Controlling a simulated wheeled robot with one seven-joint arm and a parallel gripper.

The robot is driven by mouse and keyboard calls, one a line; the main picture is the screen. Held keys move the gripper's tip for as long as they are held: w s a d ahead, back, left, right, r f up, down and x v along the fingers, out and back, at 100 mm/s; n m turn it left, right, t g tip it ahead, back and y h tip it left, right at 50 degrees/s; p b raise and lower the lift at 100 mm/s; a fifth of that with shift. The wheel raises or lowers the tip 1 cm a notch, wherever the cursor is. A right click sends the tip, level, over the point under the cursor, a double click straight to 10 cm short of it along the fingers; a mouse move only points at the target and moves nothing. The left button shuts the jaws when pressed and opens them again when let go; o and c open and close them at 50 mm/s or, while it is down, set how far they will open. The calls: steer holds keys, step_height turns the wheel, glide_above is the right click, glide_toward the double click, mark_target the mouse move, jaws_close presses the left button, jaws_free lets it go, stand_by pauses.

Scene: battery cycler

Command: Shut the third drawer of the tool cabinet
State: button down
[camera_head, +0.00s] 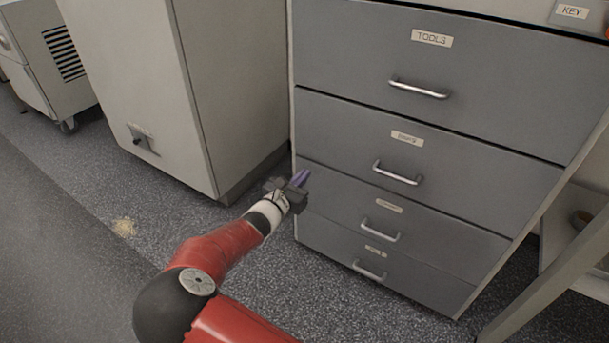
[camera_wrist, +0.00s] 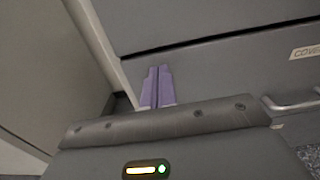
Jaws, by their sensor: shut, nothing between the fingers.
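The grey tool cabinet (camera_head: 302,60) has several stacked drawers with silver bar handles. The third drawer (camera_head: 440,232) from the top looks flush or nearly flush with its neighbours; I cannot tell whether a small gap is left. Its handle (camera_head: 381,231) and label (camera_head: 389,205) face me. My gripper (camera_head: 301,177) is at the left end of the third drawer's front, near its upper edge. In the wrist view the purple fingers (camera_wrist: 157,86) are together and empty, pointing at the drawer front (camera_wrist: 225,75), left of its label (camera_wrist: 306,52). Contact cannot be told.
A pale cabinet (camera_head: 140,70) with a latch stands close at the left. The drawer marked TOOLS (camera_head: 470,70), the second drawer (camera_head: 480,165) and the bottom drawer (camera_head: 420,283) look shut. A slanted pale leg (camera_head: 550,285) is at the right. Speckled floor lies open at left.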

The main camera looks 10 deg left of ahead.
steer(key=v, duration=1.1)
steer(key=s+d+r+m+g+h+p, duration=0.1)
steer(key=d+r+m+g, duration=0.2)
steer(key=d+m+g, duration=0.65)
steer(key=s+d+r+m+g+h+p, duration=0.1)
steer(key=s+d+r+m+g, duration=0.35)
steer(key=d, duration=1.05)
steer(key=s+d+r+m+t+y+p, duration=0.1)
steer(key=s+d+r+m+y, duration=0.3)
steer(key=s+r+m, duration=0.2)
steer(key=s+d+r+m+t+y+p, duration=0.1)
steer(key=s+d+r+m+y+p, duration=0.1)
steer(key=s+d+r+m+y, duration=0.2)
steer(key=s+d+r+m, duration=0.1)
steer(key=s+r+m, duration=0.2)
steer(key=s+m, duration=0.4)
steer(key=shift+s+r+m+t, duration=0.2)
steer(key=shift+s+m+t, duration=0.15)
steer(key=shift+m, duration=0.15)
steer(key=c, duration=2.1)
jaws_free()
steer(key=shift+d, duration=0.1)
